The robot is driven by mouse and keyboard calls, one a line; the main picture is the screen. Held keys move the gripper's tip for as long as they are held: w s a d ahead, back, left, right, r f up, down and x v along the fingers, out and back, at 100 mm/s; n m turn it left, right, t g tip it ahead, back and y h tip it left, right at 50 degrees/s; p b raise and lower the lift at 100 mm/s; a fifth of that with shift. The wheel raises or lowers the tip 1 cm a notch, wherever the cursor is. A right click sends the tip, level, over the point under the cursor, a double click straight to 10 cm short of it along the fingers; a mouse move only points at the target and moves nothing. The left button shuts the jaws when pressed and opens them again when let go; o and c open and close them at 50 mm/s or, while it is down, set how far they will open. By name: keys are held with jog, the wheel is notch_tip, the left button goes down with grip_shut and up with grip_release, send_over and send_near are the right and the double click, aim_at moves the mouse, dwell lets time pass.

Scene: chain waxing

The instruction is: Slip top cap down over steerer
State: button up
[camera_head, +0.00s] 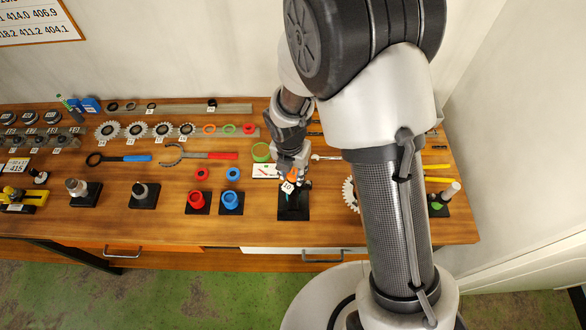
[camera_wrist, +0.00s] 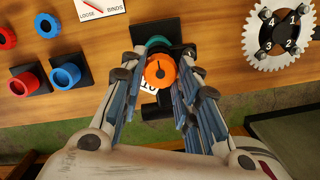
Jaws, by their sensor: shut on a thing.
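An orange round cap (camera_wrist: 160,71), which I take to be the top cap, is between the fingers of my gripper (camera_wrist: 161,82); it also shows in the head view (camera_head: 292,174). A white number tag (camera_head: 288,187) hangs at it. My gripper (camera_head: 291,168) is shut on the cap, above a black base plate (camera_head: 295,212) at the table's front. A teal round part (camera_wrist: 157,43) shows just behind the cap in the wrist view. The steerer is not clearly seen; the cap and fingers hide what is under them. I cannot tell whether the cap touches it.
Red (camera_head: 199,200) and blue (camera_head: 231,200) cups on black bases stand left of my gripper. A toothed chainring (camera_wrist: 283,34) lies to the right. A white card (camera_wrist: 98,7) lies behind. Tools and sprockets fill the back left. My arm hides part of the right side.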

aim_at(291, 179)
jog(key=shift+f, duration=0.2)
dwell(0.6)
jog(key=o, duration=0.9)
jog(key=r, duration=0.4)
jog(key=s+r, duration=0.1)
jog(key=r, duration=0.7)
jog(key=shift+s+a, duration=0.15)
jog(key=shift+a, duration=0.15)
